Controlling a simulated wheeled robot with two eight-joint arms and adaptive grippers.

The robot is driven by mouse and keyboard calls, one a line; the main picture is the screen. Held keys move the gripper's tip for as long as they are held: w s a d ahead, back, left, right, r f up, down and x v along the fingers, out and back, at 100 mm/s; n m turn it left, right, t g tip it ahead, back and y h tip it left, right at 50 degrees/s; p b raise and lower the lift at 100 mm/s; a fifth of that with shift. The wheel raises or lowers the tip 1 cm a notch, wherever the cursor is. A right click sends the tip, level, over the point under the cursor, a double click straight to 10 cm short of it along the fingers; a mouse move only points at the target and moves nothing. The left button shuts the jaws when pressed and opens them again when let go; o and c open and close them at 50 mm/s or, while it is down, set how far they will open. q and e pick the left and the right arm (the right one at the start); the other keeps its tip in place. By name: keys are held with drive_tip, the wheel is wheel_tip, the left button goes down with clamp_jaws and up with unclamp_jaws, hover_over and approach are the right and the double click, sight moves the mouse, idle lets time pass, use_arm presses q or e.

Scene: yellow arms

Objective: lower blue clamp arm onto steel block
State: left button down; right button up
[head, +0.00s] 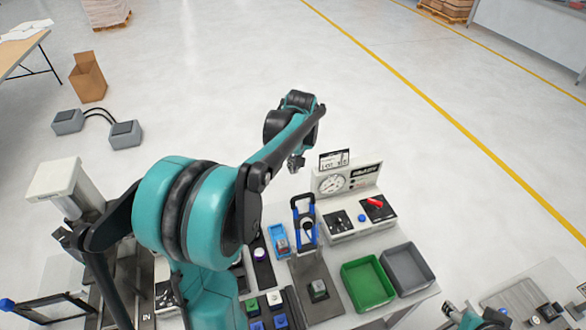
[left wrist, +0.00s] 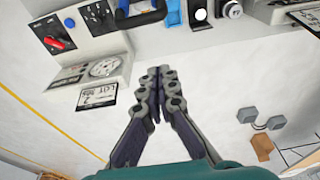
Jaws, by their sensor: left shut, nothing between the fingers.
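The clamp with blue arm and side bars (head: 304,222) stands upright on a grey base plate in the head view. A part of its blue and black frame shows at the top edge of the left wrist view (left wrist: 140,18). A small grey block (head: 318,290), which looks like the steel block, sits on the plate in front of the clamp. My left gripper (head: 296,164) is shut and empty, in the air beyond the clamp; its closed fingers fill the middle of the left wrist view (left wrist: 158,75). Only part of my right arm shows at the bottom right.
A gauge panel (head: 336,183) and a switch box with a red lever (head: 374,202) stand behind and right of the clamp. A green bin (head: 367,283) and a grey bin (head: 407,268) lie to the right. A light blue tray (head: 279,240) is close on the left.

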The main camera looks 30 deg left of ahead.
use_arm(q)
wheel_tip(320, 180, down, 9)
drive_tip(key=w+a, duration=0.1)
drive_tip(key=a, duration=0.1)
drive_tip(key=s+d, duration=0.1)
drive_tip(key=d, duration=0.1)
drive_tip(key=s+d+r+p, duration=0.1)
drive_tip(key=shift+s+d, duration=0.2)
drive_tip(key=shift+d, duration=0.15)
